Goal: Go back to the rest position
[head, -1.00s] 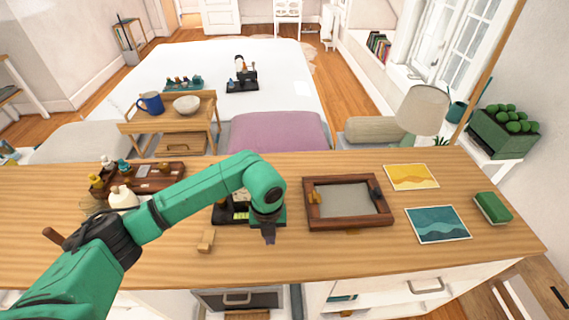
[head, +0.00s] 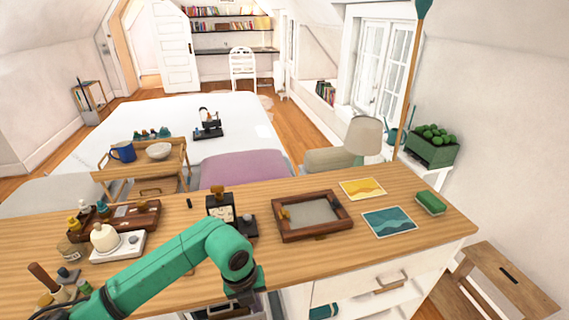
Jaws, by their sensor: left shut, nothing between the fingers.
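My left arm, green with dark joints, reaches in from the lower left in the head view. Its gripper (head: 245,298) points down at the front edge of the wooden counter (head: 375,250). It is shut and empty, apart from the objects on the counter. My right gripper is not in view.
A black device with a dial (head: 221,208) stands just behind my left arm. To its right are a framed wooden tray (head: 338,226), a yellow card (head: 362,189), a teal card (head: 389,222) and a green sponge-like block (head: 431,203). A white kettle (head: 104,237) stands left. The counter's front right is clear.

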